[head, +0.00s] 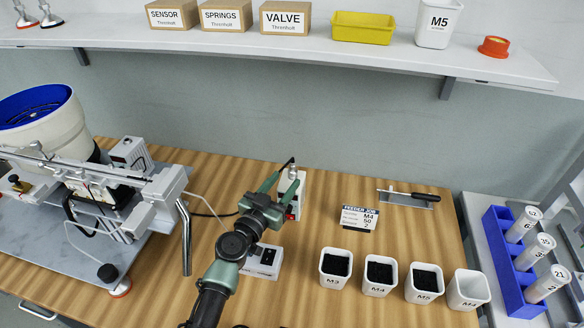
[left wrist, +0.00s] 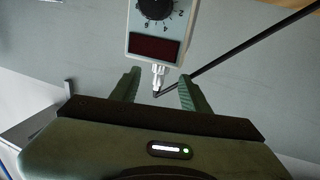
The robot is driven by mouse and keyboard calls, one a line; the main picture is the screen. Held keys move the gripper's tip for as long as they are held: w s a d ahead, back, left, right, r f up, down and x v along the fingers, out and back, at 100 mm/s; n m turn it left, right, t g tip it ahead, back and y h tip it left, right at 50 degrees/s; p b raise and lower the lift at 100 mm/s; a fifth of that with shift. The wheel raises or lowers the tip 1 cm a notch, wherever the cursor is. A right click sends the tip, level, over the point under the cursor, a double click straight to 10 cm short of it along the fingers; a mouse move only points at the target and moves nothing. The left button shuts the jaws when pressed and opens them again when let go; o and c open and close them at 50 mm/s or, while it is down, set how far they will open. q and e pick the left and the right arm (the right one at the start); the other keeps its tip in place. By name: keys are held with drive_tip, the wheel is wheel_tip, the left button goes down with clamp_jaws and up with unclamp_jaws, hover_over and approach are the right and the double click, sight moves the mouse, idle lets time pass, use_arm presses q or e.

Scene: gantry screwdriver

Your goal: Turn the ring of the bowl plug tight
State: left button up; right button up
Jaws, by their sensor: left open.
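The bowl plug (left wrist: 158,76) is a small pale connector at the edge of a controller box (left wrist: 172,55) with a black dial and a dark red display in the left wrist view. A dark cable or rod passes close to the plug's end. In the head view the controller (head: 291,190) stands on the bench, partly hidden by my gripper. My left gripper (head: 287,180) is open there. In the left wrist view its green fingers (left wrist: 158,80) stand on either side of the plug, with gaps visible. I cannot tell how tight the ring is. My right gripper is not in view.
The bowl feeder (head: 45,118) with its blue bowl stands at the left. A small white box (head: 262,262) sits near my left arm. Several white bins (head: 335,283) line the front right. A label stand (head: 359,218) and a dark-handled tool (head: 410,197) lie behind them.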

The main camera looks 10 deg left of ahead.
sight(291, 174)
use_arm(q)
drive_tip(key=x, duration=0.4)
drive_tip(key=shift+w+d, duration=0.1)
drive_tip(key=shift+w, duration=0.1)
drive_tip(key=shift+w+d, duration=0.15)
drive_tip(key=shift+w, duration=0.45)
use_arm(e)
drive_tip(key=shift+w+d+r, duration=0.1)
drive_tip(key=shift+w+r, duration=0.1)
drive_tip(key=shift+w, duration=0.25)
